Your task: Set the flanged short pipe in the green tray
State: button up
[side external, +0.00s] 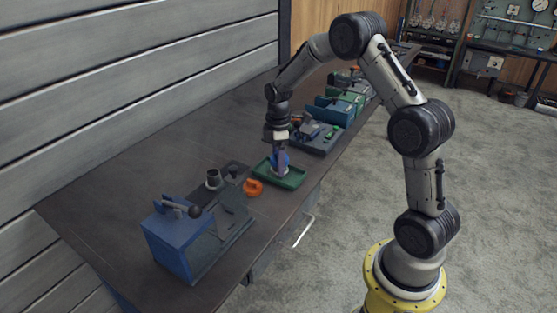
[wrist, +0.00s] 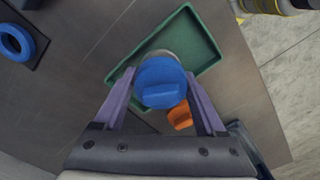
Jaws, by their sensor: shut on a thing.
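The green tray (side external: 295,181) lies near the table's front edge. In the wrist view its rim (wrist: 207,32) shows beyond the held part. My gripper (side external: 280,167) is down over the tray, its purple fingers shut on the flanged short pipe. The pipe has a blue top with a raised bar (wrist: 162,88), between the fingertips in the wrist view. A pale rim shows below the blue top. In the side view the pipe stands about upright inside the tray's outline, partly hidden by the fingers. I cannot tell whether it touches the tray floor.
An orange part (side external: 253,188) lies just left of the tray. Farther left are a grey flanged piece (side external: 213,180) and a blue box with a lever (side external: 178,238). A dark fixture (side external: 318,139) and several boxes stand behind the tray.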

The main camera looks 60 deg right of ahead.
jog(key=shift+f, duration=0.45)
dwell(0.4)
jog(key=o, duration=1.5)
jog(key=shift+c, duration=1)
jog(key=shift+o, duration=0.9)
jog(key=shift+r, duration=3.55)
